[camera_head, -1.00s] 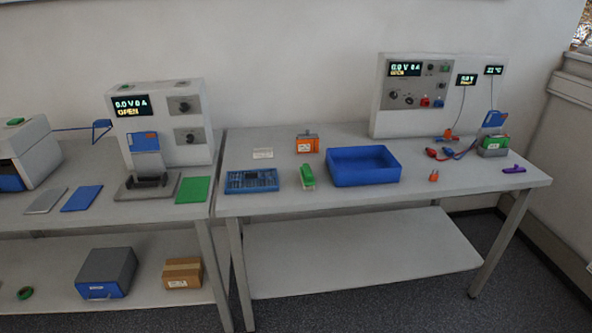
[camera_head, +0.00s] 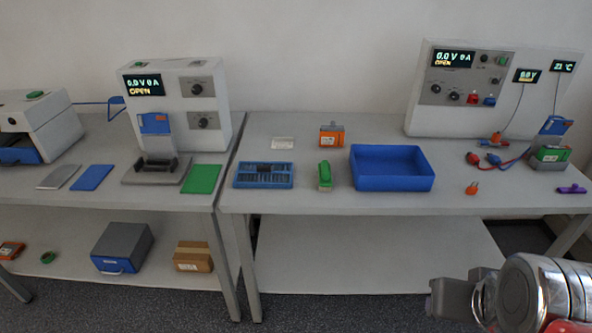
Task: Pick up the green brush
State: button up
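The green brush (camera_head: 324,175) lies on the right-hand table, its long side pointing away from me. It sits between a blue slotted tray (camera_head: 264,184) on its left and a blue open bin (camera_head: 392,186) on its right. It is apart from both. My gripper (camera_head: 436,299) shows at the lower right edge, in front of the table and well below its top. It is far from the brush. Its fingers are not clear enough to show whether they are open or shut.
An orange-labelled block (camera_head: 331,137) and a white card (camera_head: 283,143) lie behind the brush. Cables, an orange plug (camera_head: 472,188) and a purple item (camera_head: 571,189) lie right of the bin. A bare strip of tabletop runs along the front edge. A lower shelf (camera_head: 370,255) sits beneath.

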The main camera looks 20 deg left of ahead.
aim_at(324, 170)
jog(key=u, duration=0.4)
jog(key=i, duration=0.5)
jog(key=u, duration=0.8)
jog(key=i, duration=0.8)
jog(key=u, duration=0.4)
